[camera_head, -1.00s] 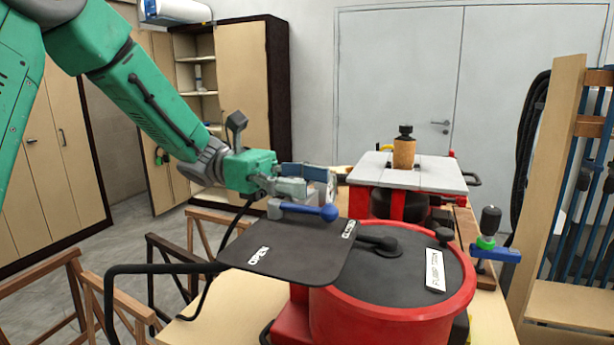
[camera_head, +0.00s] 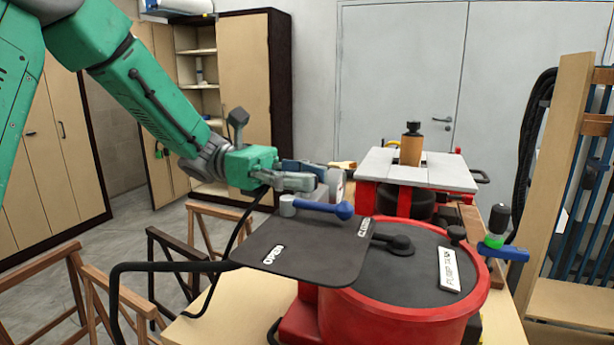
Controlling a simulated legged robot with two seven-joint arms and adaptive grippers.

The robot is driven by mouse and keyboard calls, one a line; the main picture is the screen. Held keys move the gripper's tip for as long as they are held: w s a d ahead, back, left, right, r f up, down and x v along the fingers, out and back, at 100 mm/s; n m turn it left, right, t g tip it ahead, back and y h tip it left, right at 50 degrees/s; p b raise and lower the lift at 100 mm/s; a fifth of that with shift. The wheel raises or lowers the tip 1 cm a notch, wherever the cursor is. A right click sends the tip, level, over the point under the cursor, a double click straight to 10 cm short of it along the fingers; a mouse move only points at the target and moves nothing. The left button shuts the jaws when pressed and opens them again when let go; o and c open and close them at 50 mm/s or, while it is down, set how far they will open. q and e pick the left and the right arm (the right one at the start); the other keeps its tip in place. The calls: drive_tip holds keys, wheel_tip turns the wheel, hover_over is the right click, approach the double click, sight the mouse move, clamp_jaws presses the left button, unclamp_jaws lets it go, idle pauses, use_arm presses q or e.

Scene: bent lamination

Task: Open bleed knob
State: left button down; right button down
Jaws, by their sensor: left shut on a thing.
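The bleed knob (camera_head: 325,208) is a blue lever with a rounded end and a grey pivot, at the back edge of a black plate (camera_head: 310,250) marked OPEN at its front left and CLOSED at its right. The lever points right, its end near CLOSED. My left gripper (camera_head: 333,183) is just above and behind the lever, pointing right. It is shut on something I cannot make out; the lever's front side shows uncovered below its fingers. My right gripper is not in view.
A red round pot (camera_head: 395,303) with a black lid stands to the right of the plate. Behind it is a red machine with a light grey table top (camera_head: 445,170). A second blue lever (camera_head: 510,253) stands at the right. A black tubular handle (camera_head: 165,267) extends left.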

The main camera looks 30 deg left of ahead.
use_arm(q)
drive_tip(key=shift+r, duration=0.1)
drive_tip(key=n+t+b, duration=0.1)
drive_tip(key=t+b, duration=0.1)
drive_tip(key=n+t+b, duration=0.1)
drive_tip(key=t+b, duration=0.1)
drive_tip(key=b, duration=0.1)
drive_tip(key=shift+f+y, duration=0.2)
drive_tip(key=shift+y, duration=0.2)
drive_tip(key=shift+r+n+t, duration=0.1)
drive_tip(key=shift+n+t, duration=0.5)
drive_tip(key=shift+r+n+t+y, duration=0.1)
drive_tip(key=shift+n+t+y, duration=0.3)
drive_tip(key=shift+t, duration=0.2)
drive_tip(key=n+t+y+p, duration=0.1)
drive_tip(key=n+t+y, duration=0.1)
drive_tip(key=t, duration=0.1)
drive_tip(key=shift+w+a+n+t+y, duration=0.1)
drive_tip(key=shift+n+t+y, duration=1.4)
drive_tip(key=shift+t, duration=0.2)
